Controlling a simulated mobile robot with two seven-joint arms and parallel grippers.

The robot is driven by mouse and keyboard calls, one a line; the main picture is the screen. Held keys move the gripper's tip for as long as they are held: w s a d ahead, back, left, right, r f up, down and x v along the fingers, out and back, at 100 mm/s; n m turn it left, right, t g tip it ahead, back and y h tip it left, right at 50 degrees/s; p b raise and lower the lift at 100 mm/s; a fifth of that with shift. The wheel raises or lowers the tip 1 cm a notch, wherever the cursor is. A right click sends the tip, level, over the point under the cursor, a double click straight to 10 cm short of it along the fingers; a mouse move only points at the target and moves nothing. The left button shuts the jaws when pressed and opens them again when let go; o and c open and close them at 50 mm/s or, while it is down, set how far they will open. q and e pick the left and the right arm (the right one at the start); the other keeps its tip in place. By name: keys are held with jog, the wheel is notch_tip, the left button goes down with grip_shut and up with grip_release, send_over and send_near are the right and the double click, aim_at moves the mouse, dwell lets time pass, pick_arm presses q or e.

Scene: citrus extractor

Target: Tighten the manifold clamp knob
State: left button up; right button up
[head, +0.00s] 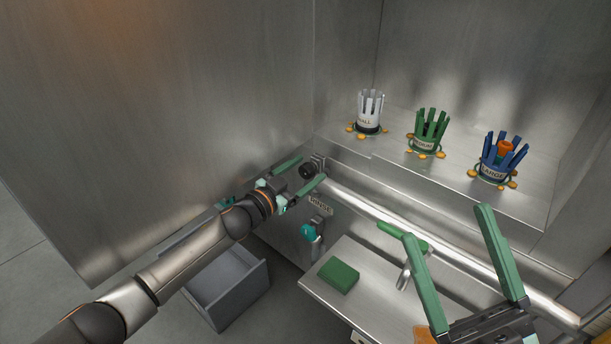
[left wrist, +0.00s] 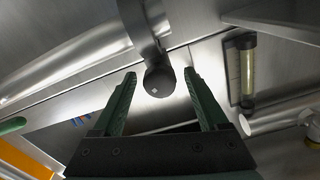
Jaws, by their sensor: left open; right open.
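The manifold clamp knob (head: 306,171) is black and round, at the left end of the long steel pipe below the ledge. In the left wrist view the knob (left wrist: 159,82) sits between the fingertips of my left gripper (left wrist: 159,74), with a gap visible on both sides. In the head view my left gripper (head: 312,167) is open, with its green fingers on either side of the knob. My right gripper (head: 446,222) is open and empty at the lower right, in front of the pipe (head: 375,212).
White, green and blue finger cups (head: 370,112) (head: 429,131) (head: 501,160) stand on the ledge. A shelf (head: 318,284) below holds a green block (head: 339,275) and a green-handled tool (head: 402,237). A teal-handled valve (head: 309,232) hangs under the pipe. A grey bin (head: 232,293) is at lower left.

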pick_arm(q)
jog(key=shift+w+d, duration=0.1)
grip_shut()
dwell(0.7)
